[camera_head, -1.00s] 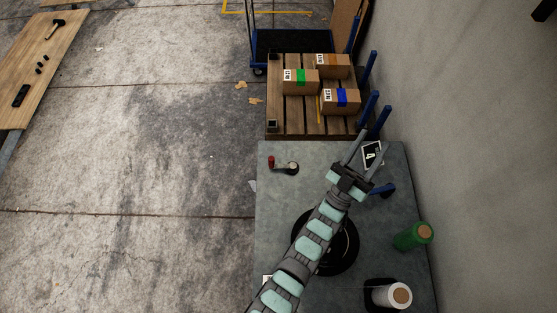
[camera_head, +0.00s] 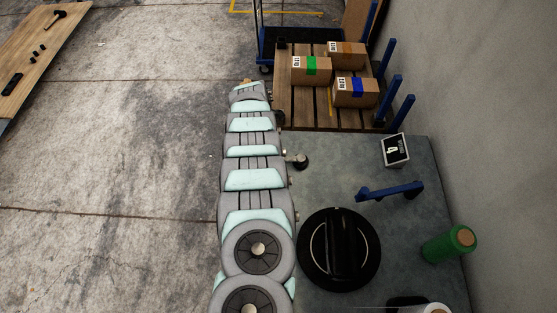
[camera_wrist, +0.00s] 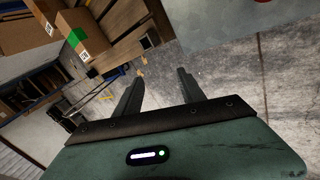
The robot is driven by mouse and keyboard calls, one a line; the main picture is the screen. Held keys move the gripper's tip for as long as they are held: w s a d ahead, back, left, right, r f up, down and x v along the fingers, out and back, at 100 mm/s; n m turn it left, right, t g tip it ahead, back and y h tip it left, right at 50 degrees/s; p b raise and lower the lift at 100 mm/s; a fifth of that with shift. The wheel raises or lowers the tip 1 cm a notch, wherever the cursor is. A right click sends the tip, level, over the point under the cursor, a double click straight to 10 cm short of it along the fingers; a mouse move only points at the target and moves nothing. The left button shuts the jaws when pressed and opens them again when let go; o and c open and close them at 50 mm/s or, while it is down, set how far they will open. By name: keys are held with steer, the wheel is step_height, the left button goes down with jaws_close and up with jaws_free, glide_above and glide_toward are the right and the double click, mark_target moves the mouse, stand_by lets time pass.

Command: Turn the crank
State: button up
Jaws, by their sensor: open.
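The crank (camera_head: 300,161) sits near the left edge of the grey table (camera_head: 345,165) in the head view. Its dark round end shows, while its red knob is hidden behind my arm. In the wrist view a small bit of red (camera_wrist: 263,1) is cut off at the top edge, over the grey table top (camera_wrist: 215,22); it may be the knob. My gripper (camera_wrist: 160,76) is open and empty, its two fingers apart over the concrete floor. In the head view the gripper is hidden by my arm, which stretches along the table's left edge.
A pallet (camera_head: 318,105) with cardboard boxes (camera_head: 355,92) lies behind the table.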

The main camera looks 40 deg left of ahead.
steer(key=s+d+r+n+g+h+b, duration=0.1)
steer(key=s+d+n+g+h+b, duration=0.1)
steer(key=s+d+n+h+b, duration=0.5)
steer(key=d+f, duration=0.2)
steer(key=f, duration=0.1)
steer(key=w+d+f+m, duration=0.1)
steer(key=f, duration=0.2)
steer(key=d+f+m, duration=0.1)
steer(key=d+f, duration=0.1)
steer(key=f, duration=0.1)
steer(key=shift+w+d+f+p, duration=0.1)
steer(key=shift+w+d+p, duration=0.2)
steer(key=shift+c, duration=0.5)
jaws_close()
stand_by(0.4)
